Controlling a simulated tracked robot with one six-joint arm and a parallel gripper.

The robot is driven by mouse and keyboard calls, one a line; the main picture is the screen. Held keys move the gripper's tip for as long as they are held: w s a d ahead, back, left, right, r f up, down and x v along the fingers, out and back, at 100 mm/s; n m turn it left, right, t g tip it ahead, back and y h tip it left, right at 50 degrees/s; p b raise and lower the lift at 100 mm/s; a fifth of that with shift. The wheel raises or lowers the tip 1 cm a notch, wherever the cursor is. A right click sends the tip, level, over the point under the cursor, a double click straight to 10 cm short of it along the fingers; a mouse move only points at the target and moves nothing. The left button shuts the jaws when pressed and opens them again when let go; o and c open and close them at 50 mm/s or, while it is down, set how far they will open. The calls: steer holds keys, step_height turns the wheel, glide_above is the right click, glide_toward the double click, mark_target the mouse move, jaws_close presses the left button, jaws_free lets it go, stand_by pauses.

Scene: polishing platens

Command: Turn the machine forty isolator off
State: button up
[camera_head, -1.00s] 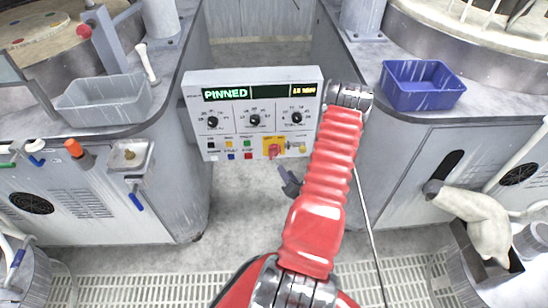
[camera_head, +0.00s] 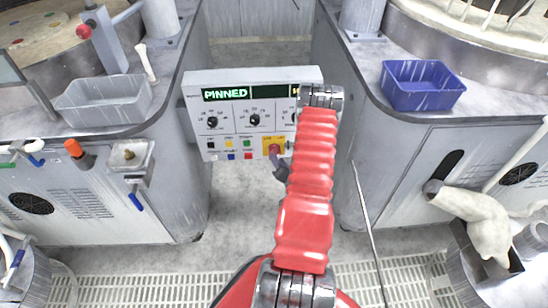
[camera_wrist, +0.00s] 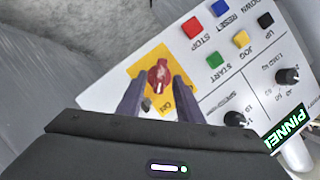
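The isolator is a red rotary knob (camera_wrist: 158,77) on a yellow plate (camera_wrist: 133,72) at the panel's lower edge. In the head view, the red knob (camera_head: 273,149) shows just beyond my fingers. My gripper (camera_wrist: 158,84) is open, with one dark finger on each side of the knob in the wrist view. I cannot tell whether the fingertips touch it. In the head view, my gripper (camera_head: 281,163) is partly hidden by my red arm. An "ON" label shows beside the right finger; the rest of the plate's lettering is partly covered.
The grey control panel (camera_head: 236,133) reads "PINNED" and carries black dials and coloured buttons; my arm covers its right end. STOP (camera_wrist: 192,27) and START (camera_wrist: 215,59) buttons lie near the knob. Grey (camera_head: 104,101) and blue (camera_head: 422,86) bins stand on the side counters.

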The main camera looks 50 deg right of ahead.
steer(key=shift+x, duration=2.15)
jaws_close()
steer(key=shift+a, duration=0.25)
steer(key=shift+d, duration=0.15)
